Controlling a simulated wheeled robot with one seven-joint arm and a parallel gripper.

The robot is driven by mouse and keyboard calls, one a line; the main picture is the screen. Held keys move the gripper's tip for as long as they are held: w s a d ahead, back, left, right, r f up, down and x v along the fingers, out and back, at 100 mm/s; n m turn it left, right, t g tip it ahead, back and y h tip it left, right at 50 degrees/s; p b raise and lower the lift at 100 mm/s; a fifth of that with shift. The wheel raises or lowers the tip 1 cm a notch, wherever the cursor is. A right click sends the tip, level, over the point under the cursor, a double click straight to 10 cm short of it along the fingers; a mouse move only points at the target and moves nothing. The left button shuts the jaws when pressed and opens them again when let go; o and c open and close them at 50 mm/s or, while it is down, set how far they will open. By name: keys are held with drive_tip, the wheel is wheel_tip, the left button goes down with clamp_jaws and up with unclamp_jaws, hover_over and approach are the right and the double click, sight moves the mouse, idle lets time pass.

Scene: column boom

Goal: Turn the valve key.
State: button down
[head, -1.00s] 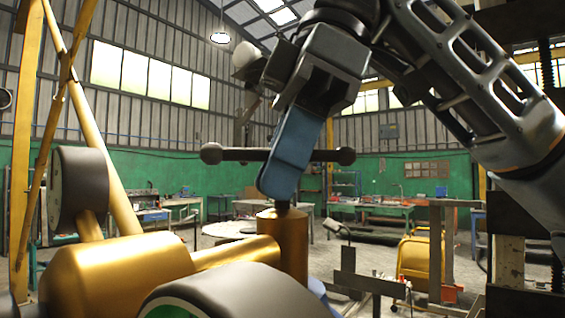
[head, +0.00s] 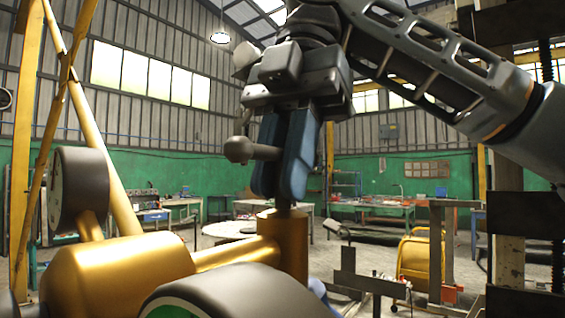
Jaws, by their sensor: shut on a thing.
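The valve key is a dark T-bar (head: 238,150) with a ball end, on a thin stem that rises from a gold vertical cylinder (head: 283,245). The ball end now points toward me and to the left. The far end of the bar is hidden behind my gripper. My gripper (head: 284,178) points down with blue fingers, one on each side of the bar, and is shut on it just above the stem.
A gold tank and pipe (head: 120,270) join the cylinder from the left. A round dark gauge (head: 78,195) stands at left, and another gauge (head: 235,292) fills the near foreground.

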drive_tip(key=shift+r+n, duration=0.1)
drive_tip(key=shift+n, duration=0.3)
drive_tip(key=c, duration=1.1)
unclamp_jaws()
drive_tip(key=shift+v, duration=3.85)
drive_tip(key=shift+a, duration=0.1)
